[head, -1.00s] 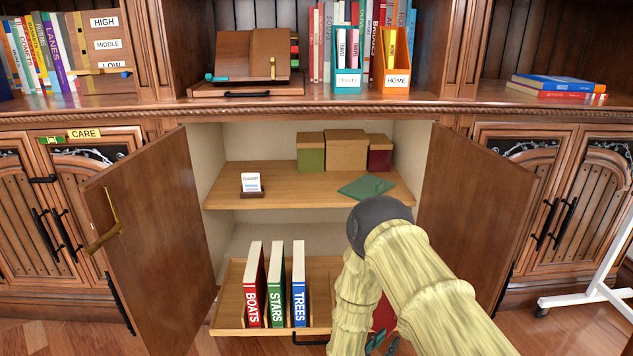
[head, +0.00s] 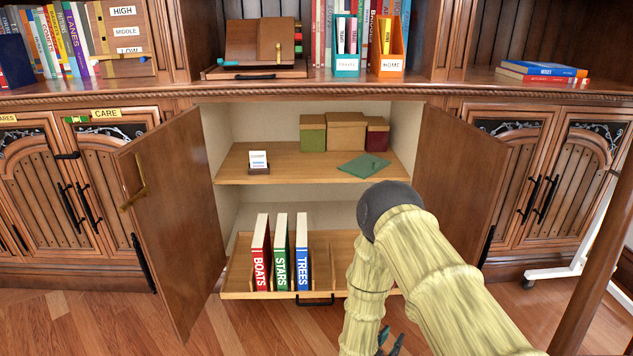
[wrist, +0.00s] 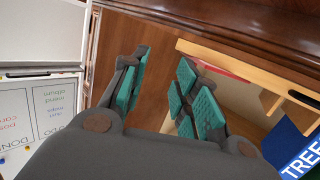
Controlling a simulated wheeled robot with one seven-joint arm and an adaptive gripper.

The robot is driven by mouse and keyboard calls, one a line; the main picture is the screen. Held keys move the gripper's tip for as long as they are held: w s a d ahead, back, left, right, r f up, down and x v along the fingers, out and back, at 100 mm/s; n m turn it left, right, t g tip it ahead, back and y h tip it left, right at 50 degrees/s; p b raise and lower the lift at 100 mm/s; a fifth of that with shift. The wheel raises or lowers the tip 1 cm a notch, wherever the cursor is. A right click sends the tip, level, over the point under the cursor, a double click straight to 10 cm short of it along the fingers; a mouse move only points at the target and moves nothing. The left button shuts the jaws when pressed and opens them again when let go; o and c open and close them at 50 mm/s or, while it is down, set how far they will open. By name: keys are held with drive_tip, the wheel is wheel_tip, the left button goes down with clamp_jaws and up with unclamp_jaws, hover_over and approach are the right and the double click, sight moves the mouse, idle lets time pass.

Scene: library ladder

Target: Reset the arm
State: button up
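My arm reaches forward from the lower right in the head view. My gripper (head: 392,342) is low in front of the pull-out shelf (head: 335,293), mostly hidden behind my forearm. In the wrist view my gripper (wrist: 160,85) has its teal-padded fingers apart with nothing between them. The pull-out shelf (wrist: 240,52) is beside the right finger there, with a flat red thing (wrist: 226,69) in it. The books BOATS (head: 261,255), STARS (head: 281,255) and TREES (head: 302,255) stand upright in the shelf's left part.
The open left door (head: 175,225) and right door (head: 455,190) flank the cabinet. The middle shelf (head: 300,172) holds boxes, a card holder and a green folder. A dark wooden post (head: 605,265) and a white wheeled stand (head: 560,271) are at right. Floor at lower left is clear.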

drive_tip(key=s+d+f+n+g+y+p, duration=0.1)
drive_tip(key=s+f+n+g+y, duration=0.2)
drive_tip(key=s, duration=0.6)
drive_tip(key=s+d+f+n+g+y+p, duration=0.15)
drive_tip(key=s+f+g+y, duration=0.25)
drive_tip(key=s, duration=0.5)
drive_tip(key=s+r+n+g+y, duration=0.25)
drive_tip(key=s+g, duration=0.35)
drive_tip(key=s, duration=1.3)
wheel_tip(320, 180, up, 38)
drive_tip(key=p, duration=3.8)
drive_tip(key=shift+w+a+r+p, duration=0.15)
drive_tip(key=shift+a+r+p, duration=0.05)
drive_tip(key=shift+a+p, duration=0.15)
drive_tip(key=shift+y, duration=0.25)
